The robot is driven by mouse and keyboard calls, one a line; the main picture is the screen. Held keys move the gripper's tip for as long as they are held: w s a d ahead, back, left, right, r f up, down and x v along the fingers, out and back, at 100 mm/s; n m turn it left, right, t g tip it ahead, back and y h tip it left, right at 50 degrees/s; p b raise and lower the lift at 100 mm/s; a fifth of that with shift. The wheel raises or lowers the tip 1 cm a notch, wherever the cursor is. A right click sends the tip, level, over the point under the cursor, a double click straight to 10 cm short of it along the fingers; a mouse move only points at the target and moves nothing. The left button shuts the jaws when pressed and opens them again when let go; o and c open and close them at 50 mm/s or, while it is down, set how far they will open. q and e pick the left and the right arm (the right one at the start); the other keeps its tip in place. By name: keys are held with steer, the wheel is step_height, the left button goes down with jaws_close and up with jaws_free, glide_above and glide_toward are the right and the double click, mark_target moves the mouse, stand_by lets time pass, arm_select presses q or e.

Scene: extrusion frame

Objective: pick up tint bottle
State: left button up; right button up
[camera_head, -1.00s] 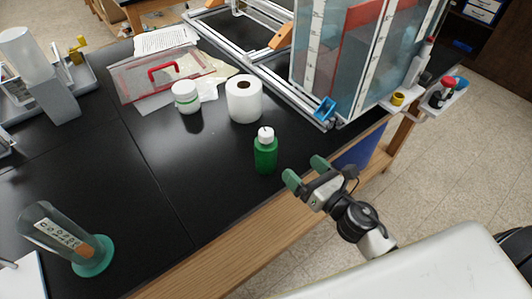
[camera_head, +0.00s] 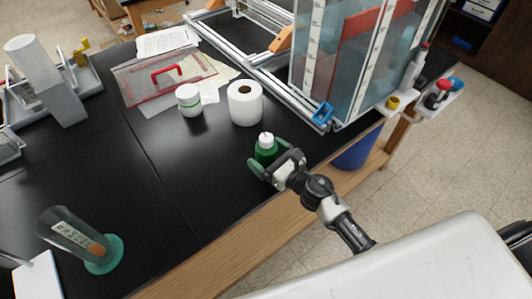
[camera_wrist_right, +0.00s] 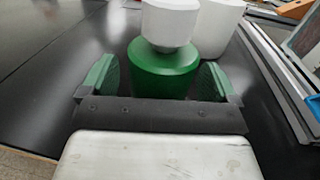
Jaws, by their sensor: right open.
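The tint bottle (camera_head: 265,151) is green with a white cap and stands upright on the black bench top near its front edge. My right gripper (camera_head: 267,161) is open, with its two green-padded fingers on either side of the bottle; its lower part is hidden by the gripper in the head view. In the right wrist view the green bottle (camera_wrist_right: 164,72) stands between the spread fingers (camera_wrist_right: 158,80), with a visible gap on each side. My left gripper is not in view.
A white paper roll (camera_head: 245,103) and a white jar (camera_head: 189,99) stand behind the bottle. A tall clear tank (camera_head: 345,65) in a metal frame is at the back right. A cylinder with a green base (camera_head: 103,254) is at the left front. The bench left of the bottle is clear.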

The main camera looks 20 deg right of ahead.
steer(key=shift+w+a, duration=0.15)
steer(key=shift+w, duration=0.1)
steer(key=shift+c, duration=0.7)
steer(key=c, duration=0.9)
steer(key=shift+c, duration=0.2)
